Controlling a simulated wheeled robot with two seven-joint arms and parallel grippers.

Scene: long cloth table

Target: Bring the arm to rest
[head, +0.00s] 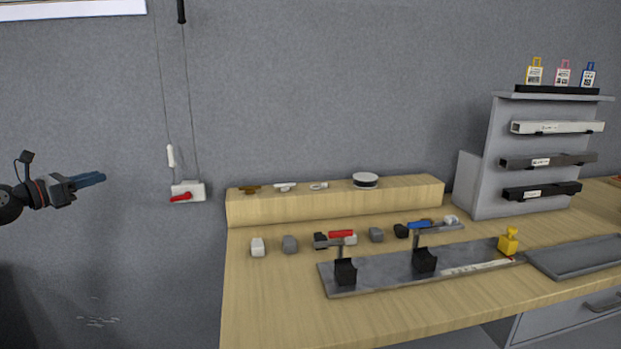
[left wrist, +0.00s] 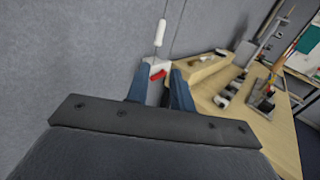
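My left gripper (head: 92,180) hangs in the air at the left of the head view, in front of the grey wall and left of the table (head: 255,300). Its blue fingers point right. In the left wrist view the fingers (left wrist: 160,82) stand apart with nothing held between them. Behind the gap, a white box with a red lever (left wrist: 157,72) shows on the wall. My right arm and gripper are in neither view.
The wall box (head: 188,192) hangs on cords right of the gripper. The table holds a wooden riser (head: 335,207), a grey metal plate with black holders (head: 385,278), several small blocks, a grey tray (head: 580,257) and a rack (head: 520,155). Space around the gripper looks clear.

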